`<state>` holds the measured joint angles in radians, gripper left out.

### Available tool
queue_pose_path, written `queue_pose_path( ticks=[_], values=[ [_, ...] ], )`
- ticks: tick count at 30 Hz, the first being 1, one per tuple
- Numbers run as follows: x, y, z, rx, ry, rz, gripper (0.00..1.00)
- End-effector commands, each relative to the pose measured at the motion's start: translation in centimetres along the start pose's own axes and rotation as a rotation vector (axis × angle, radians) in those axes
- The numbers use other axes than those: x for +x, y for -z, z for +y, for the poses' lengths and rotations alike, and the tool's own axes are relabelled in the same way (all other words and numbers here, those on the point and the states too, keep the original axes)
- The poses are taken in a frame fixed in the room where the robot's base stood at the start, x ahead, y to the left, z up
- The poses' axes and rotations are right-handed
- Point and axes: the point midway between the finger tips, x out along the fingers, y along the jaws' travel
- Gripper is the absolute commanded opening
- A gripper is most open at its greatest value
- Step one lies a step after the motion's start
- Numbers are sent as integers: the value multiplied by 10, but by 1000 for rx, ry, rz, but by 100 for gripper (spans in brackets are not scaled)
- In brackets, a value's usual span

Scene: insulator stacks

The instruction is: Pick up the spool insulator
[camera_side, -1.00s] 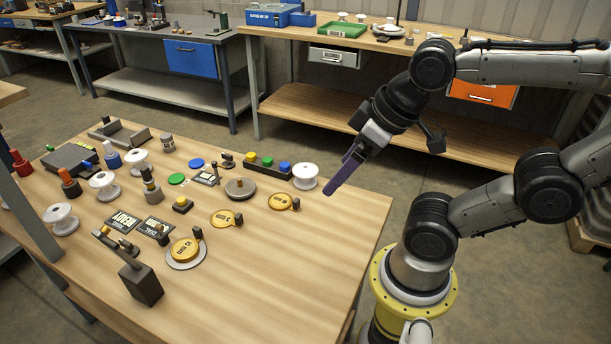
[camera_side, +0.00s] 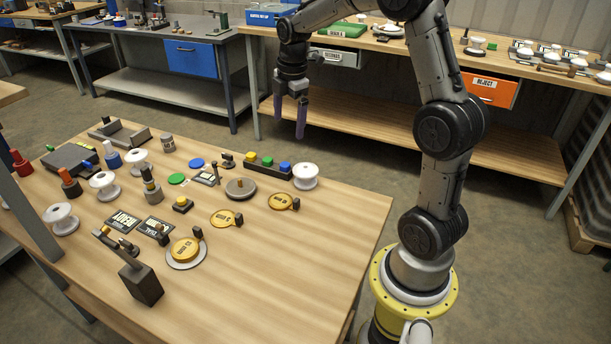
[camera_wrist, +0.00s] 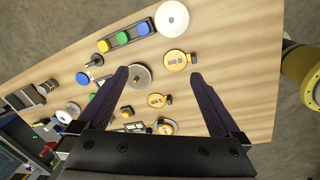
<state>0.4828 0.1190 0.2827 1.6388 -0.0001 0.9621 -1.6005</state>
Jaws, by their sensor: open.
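Several white spool-shaped pieces stand on the wooden table. One white spool (camera_side: 305,176) is at the table's far right corner; in the wrist view a round white top (camera_wrist: 172,19), apparently the same spool, is near the upper edge. Other white spools stand at the left, one near the left edge (camera_side: 61,218), one behind it (camera_side: 103,185) and one farther back (camera_side: 136,160). My gripper (camera_side: 290,125) is open and empty, pointing down, well above the table. In the wrist view the spread fingers (camera_wrist: 159,74) frame a grey disc and yellow discs, with the white spool beyond the tips.
Beside the far right spool is a dark rack with yellow, green and blue knobs (camera_side: 266,162). A grey disc with a peg (camera_side: 240,188) and yellow labelled discs (camera_side: 283,201) lie nearby. A dark block with an arm (camera_side: 139,283) stands in front. The table's right front is clear.

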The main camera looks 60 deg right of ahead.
Motion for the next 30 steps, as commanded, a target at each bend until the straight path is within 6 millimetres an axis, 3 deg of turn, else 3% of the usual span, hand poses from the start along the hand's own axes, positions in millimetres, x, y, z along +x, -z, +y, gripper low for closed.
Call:
queue_pose_path(
  ticks=[1, 3, 9, 13, 21, 30],
  values=[
    [21, -16, 4, 38, 40, -3, 100],
    [42, -32, 4, 76, 80, -5, 100],
    [72, -57, -6, 135, 144, -5, 100],
    [87, -57, -9, 138, 145, -5, 100],
    [136, -56, -15, 137, 143, -5, 100],
    [158, -56, -18, 137, 141, -5, 100]
  ],
)
